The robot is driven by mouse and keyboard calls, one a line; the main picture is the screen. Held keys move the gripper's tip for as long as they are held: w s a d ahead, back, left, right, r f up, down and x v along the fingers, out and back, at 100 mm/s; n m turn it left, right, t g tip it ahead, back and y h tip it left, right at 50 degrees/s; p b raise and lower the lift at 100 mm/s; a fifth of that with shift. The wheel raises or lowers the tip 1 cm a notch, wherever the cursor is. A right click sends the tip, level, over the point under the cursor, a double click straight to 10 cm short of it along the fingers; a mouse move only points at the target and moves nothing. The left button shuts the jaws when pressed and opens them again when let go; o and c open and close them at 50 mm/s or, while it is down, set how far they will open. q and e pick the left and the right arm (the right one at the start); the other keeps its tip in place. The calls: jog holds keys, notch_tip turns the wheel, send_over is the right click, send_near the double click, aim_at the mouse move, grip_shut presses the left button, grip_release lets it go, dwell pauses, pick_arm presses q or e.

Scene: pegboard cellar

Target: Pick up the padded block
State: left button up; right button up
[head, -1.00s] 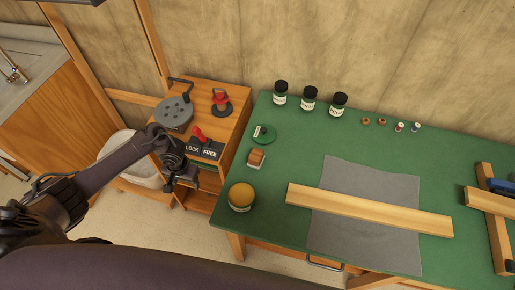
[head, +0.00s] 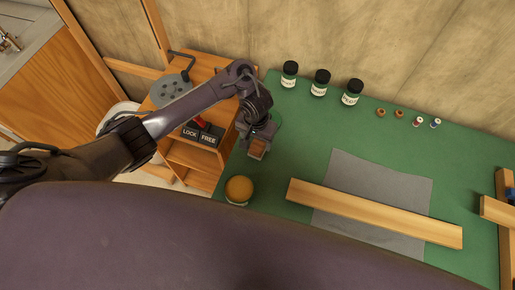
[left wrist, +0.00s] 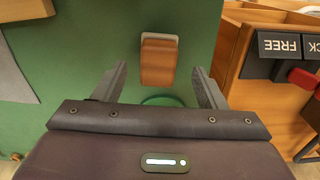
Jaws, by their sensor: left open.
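The padded block (head: 257,149) is a small brown wooden block with a pale pad at one end, on the green table top near its left edge. In the left wrist view the block (left wrist: 158,62) shows between and just beyond the two open fingers of the left gripper (left wrist: 159,67), with a gap on each side. Whether the fingertips are down at its height I cannot tell. My right gripper is not in view.
A green round object (left wrist: 160,100) lies close beside the block, partly hidden. Black-capped jars (head: 320,83) stand at the back. A plank (head: 375,213) lies on a grey cloth (head: 400,190). A wooden cart (head: 190,155) stands left.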

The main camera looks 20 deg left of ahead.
aim_at(258, 144)
pick_arm(q)
jog(key=f, duration=0.4)
jog(key=shift+w+d, duration=0.15)
jog(key=shift+w, duration=0.2)
jog(key=shift+f, duration=0.3)
jog(key=c, duration=1.1)
jog(key=shift+o, duration=0.2)
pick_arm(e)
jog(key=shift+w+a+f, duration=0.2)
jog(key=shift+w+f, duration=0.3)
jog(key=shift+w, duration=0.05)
pick_arm(q)
jog(key=shift+r, duration=0.2)
